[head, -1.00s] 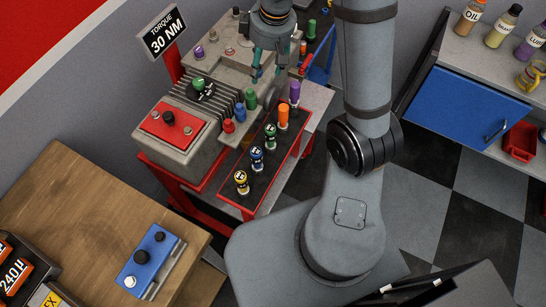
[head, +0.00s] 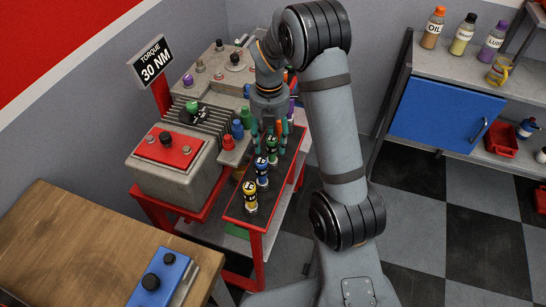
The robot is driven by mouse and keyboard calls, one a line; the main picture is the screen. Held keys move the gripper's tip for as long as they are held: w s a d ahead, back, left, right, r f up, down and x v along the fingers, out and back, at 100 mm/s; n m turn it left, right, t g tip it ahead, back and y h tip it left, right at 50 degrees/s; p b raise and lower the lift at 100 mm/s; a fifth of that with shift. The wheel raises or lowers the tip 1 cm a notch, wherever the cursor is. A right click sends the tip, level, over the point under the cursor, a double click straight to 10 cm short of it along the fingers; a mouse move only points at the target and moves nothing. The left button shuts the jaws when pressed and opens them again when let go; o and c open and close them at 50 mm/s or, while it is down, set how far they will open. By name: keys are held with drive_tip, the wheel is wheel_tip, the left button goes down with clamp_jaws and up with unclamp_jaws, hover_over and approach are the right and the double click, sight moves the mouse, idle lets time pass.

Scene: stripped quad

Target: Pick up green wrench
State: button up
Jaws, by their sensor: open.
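A green-marked upright cylindrical tool (head: 271,152), likely the green wrench, stands in the red-edged tray (head: 235,212) of the workbench. It is in a row with a blue one (head: 262,172) and a yellow one (head: 250,196). My gripper (head: 269,132) points down with teal fingers spread open. In the picture the fingertips lie over the upper part of the green tool. I cannot tell whether they touch it. The tray's far end, behind the gripper, is mostly hidden.
A small green cylinder (head: 237,129), a blue one (head: 245,117) and a red one (head: 228,143) stand close left of the gripper. A shelf with bottles is at right.

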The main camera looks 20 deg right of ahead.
sight(272, 153)
drive_tip(key=f, duration=0.6)
drive_tip(key=shift+d+p, duration=0.25)
drive_tip(key=shift+p, duration=0.1)
drive_tip(key=shift+c, duration=1.2)
clamp_jaws()
drive_tip(key=shift+r, duration=0.1)
